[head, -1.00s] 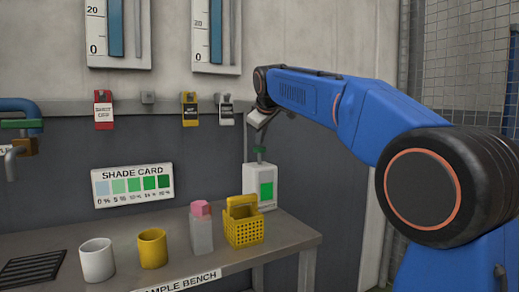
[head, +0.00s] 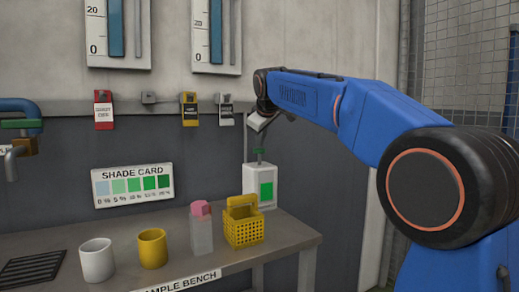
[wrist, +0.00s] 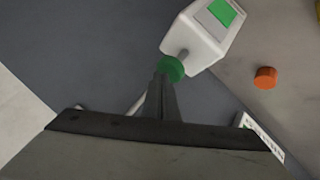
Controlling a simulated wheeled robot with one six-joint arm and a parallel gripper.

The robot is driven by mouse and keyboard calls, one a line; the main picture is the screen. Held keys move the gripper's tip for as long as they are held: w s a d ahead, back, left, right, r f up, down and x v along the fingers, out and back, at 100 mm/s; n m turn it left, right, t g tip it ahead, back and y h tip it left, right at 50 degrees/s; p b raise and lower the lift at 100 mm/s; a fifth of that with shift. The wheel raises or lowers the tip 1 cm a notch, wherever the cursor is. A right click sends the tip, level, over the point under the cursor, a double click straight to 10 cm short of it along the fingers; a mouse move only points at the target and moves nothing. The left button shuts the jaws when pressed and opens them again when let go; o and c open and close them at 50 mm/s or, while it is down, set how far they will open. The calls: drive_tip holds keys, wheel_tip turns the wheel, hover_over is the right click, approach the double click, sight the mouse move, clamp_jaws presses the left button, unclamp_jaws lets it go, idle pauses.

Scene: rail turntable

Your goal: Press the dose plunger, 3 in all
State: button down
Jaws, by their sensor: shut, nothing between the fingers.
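The dose plunger is a green cap (head: 258,153) on a stem, on top of a white dispenser (head: 252,189) with a green window at the back right of the bench. In the wrist view, the green cap (wrist: 174,68) and the white dispenser body (wrist: 197,38) show ahead of my fingers. My gripper (wrist: 161,76) is shut and empty, its fingertips overlapping the edge of the cap in that view. In the head view my wrist is just above the plunger. I cannot tell whether the fingertips touch the cap.
A yellow basket (head: 243,227) stands close in front of the dispenser, beside a pink-topped bottle (head: 201,232). A yellow cup (head: 152,248) and a white cup (head: 97,260) are further left. Tags (head: 190,108) hang on the wall rail. An orange cylinder (wrist: 265,77) shows in the wrist view.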

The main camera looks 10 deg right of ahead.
sight(260, 149)
drive_tip(key=shift+f, duration=0.95)
idle(1.1)
drive_tip(key=shift+r, duration=1.7)
drive_tip(key=shift+r, duration=2.55)
